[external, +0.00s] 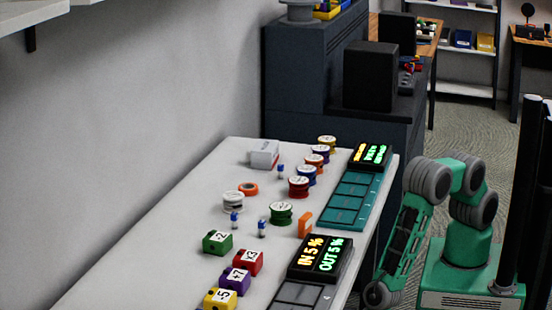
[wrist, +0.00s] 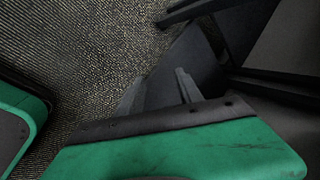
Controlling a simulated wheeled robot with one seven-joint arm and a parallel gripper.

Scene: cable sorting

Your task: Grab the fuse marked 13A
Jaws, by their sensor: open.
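Several small blue-and-white cylinders that look like fuses stand on the white table (external: 180,215). One fuse (external: 281,171) is near the white box, one (external: 234,220) is in front of a white spool, and one (external: 262,228) is beside it. Their markings are too small to read, so I cannot tell which is 13A. My gripper (wrist: 158,88) shows its grey fingers open in the wrist view, pointing at the floor, with no fuse between them. In the external view my arm hangs folded at the table's right side, and the gripper's fingers are not clearly visible.
Numbered cubes (external: 248,262) are at the front. A teal tray (external: 357,198) and a lit display (external: 321,255) line the right edge. Dark cabinets (external: 310,110) stand behind.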

